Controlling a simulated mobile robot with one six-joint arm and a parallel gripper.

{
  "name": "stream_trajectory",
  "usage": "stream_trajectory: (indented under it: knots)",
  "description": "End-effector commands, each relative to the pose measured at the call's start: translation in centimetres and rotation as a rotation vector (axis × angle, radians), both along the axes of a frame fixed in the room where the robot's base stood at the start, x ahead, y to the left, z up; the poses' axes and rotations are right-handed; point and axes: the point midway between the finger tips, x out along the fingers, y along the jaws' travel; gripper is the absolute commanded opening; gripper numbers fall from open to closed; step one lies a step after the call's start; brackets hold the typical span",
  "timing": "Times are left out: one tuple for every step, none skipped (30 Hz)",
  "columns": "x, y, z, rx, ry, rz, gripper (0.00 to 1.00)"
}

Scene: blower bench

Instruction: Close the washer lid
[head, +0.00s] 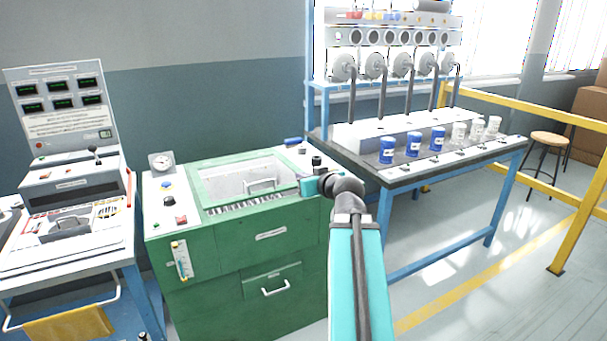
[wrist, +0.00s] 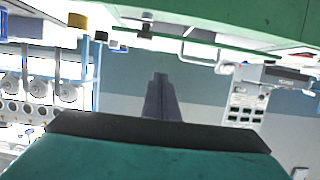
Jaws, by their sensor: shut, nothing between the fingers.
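The green washer (head: 240,255) stands in the middle of the head view. Its lid (head: 196,182) has a green frame, a pale see-through panel and a light handle (head: 262,186). The lid looks raised at a tilt; a row of pale parts (head: 238,209) shows below its front edge. My gripper (head: 302,186) is at the right side of the lid, near its front corner; I cannot tell whether it touches. In the wrist view its dark fingers (wrist: 160,78) are together and empty, and a thin green edge with a handle (wrist: 188,46) crosses beyond them.
A black knob (head: 317,161) stands on the washer top by my gripper, and a dial gauge (head: 162,162) at the left. A bench with blue and white jars (head: 387,150) is at the right, a control console (head: 68,190) at the left. Yellow rails (head: 570,232) are further right.

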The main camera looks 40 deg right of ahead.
Motion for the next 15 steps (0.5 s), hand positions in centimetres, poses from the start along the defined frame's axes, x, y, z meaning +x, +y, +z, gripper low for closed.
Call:
stream_trajectory:
  knots:
    - [0.11,0.0,0.25,0.001,0.001,0.001,0.0]
    - [0.17,-0.01,0.22,0.002,0.001,0.0,0.0]
    - [0.24,-0.03,0.22,0.002,0.0,0.0,0.0]
    - [0.29,-0.04,0.21,0.002,0.0,0.0,0.0]
    - [0.35,-0.05,0.22,0.001,0.0,0.001,0.0]
    - [0.42,-0.06,0.21,0.001,0.0,0.001,0.0]
    - [0.46,-0.06,0.17,0.001,0.0,0.001,0.0]
    - [0.51,-0.07,0.14,0.002,0.001,0.002,0.0]
    - [0.58,-0.08,0.09,0.003,0.001,0.001,0.0]
    - [0.63,-0.09,0.08,0.002,0.001,0.0,0.0]
    - [0.68,-0.1,0.07,0.002,0.001,0.0,0.0]
    - [0.74,-0.12,0.08,0.001,0.0,0.001,0.0]
    - [0.78,-0.13,0.08,0.001,0.0,0.001,0.0]
    - [0.82,-0.14,0.06,0.001,0.0,0.001,0.0]
    - [0.88,-0.14,0.01,0.002,0.0,0.0,0.0]
